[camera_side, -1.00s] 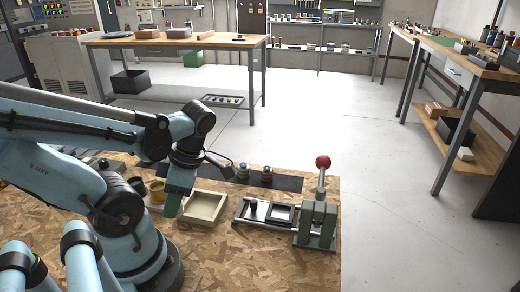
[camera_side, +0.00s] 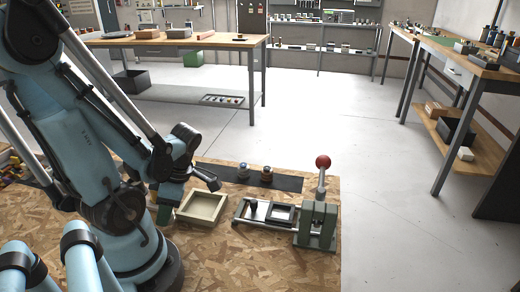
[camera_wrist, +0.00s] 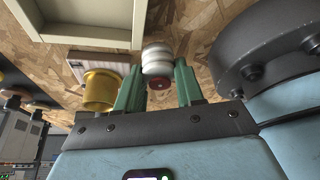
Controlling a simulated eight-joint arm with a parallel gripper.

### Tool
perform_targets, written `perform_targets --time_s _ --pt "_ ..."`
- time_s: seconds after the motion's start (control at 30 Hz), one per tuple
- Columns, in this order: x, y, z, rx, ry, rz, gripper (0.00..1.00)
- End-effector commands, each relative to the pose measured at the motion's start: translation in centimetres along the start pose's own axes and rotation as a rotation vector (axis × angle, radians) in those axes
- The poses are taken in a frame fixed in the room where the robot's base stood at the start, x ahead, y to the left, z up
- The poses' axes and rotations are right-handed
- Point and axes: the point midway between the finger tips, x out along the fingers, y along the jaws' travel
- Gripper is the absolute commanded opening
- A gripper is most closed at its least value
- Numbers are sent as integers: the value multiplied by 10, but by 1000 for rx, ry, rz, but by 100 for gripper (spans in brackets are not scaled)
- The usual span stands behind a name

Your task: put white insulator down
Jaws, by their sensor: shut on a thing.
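In the wrist view my gripper (camera_wrist: 157,75) has its green fingers shut on the white insulator (camera_wrist: 157,58), a ribbed white piece with a reddish-brown end. It is held over the chipboard bench, and I cannot tell whether it touches the surface. In the side view my gripper (camera_side: 168,208) is just left of the cream square tray (camera_side: 202,217), and the insulator is hidden there. The tray also shows at the top of the wrist view (camera_wrist: 95,37). It looks empty in the side view.
A yellow cup (camera_wrist: 101,90) stands close beside the fingers, near a pale slatted piece (camera_wrist: 90,60). A red-knobbed clamp fixture (camera_side: 317,222) stands right of the tray.

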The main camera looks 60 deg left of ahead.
Motion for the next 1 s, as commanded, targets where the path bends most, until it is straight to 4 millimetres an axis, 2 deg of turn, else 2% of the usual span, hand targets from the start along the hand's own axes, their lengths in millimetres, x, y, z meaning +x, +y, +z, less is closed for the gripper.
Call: perform_targets --time_s 0.2,0.53,0.57,0.6,1.0 --pt "9 0 4 0 0 1 5" --pt "10 -1 4 0 0 1 5" --pt "10 -1 4 0 0 1 40" --pt "10 -1 4 0 0 1 46" --pt "9 0 4 0 0 1 48"
